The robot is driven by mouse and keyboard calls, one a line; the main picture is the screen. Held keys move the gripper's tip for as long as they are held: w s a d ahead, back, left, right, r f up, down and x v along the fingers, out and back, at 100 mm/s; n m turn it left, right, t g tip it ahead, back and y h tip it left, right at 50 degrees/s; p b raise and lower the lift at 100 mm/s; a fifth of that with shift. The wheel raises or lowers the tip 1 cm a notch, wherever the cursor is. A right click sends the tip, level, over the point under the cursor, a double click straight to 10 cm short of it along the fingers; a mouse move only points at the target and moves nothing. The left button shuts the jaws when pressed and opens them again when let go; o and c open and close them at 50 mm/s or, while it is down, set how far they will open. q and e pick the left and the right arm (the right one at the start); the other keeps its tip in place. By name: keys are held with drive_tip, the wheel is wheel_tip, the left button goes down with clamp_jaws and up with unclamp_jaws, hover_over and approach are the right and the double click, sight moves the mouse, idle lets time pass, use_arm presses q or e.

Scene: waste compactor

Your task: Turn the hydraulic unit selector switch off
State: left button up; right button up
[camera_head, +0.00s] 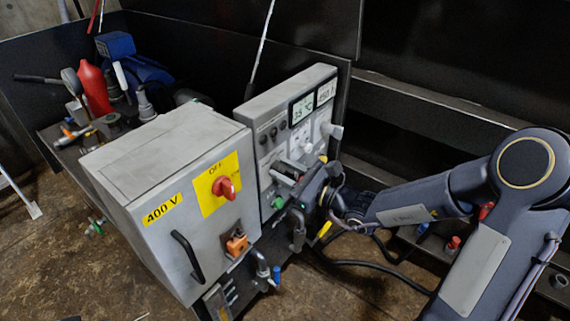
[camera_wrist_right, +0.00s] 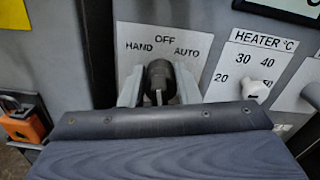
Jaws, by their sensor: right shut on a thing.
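The hydraulic unit selector switch (camera_wrist_right: 158,76) is a black knob with a pale line, on a white plate (camera_wrist_right: 130,39) marked HAND, OFF and AUTO. In the right wrist view the knob stands roughly upright below the word OFF; I cannot tell its exact setting. My right gripper (camera_wrist_right: 158,92) is shut on the knob, one grey finger on each side. In the head view my right gripper (camera_head: 291,175) is against the front of the grey control panel (camera_head: 266,115) and hides the switch. My left gripper is not in view.
Left of the panel stands a grey 400 V cabinet (camera_head: 165,155) with a red switch (camera_head: 223,188), an orange padlock (camera_head: 237,243) and a black handle (camera_head: 188,257) jutting out. A heater dial (camera_wrist_right: 257,90) sits right of the selector. Dark metal beams lie behind my right arm.

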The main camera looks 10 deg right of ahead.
sight(296, 175)
drive_tip(key=shift+m+p, duration=0.85)
drive_tip(key=shift+m, duration=0.25)
drive_tip(key=o, duration=0.6)
drive_tip(key=shift+d, duration=0.1)
drive_tip(key=p+v, duration=0.2)
drive_tip(key=v, duration=0.4)
drive_tip(key=shift+s+d, duration=0.55)
drive_tip(key=shift+s, duration=0.2)
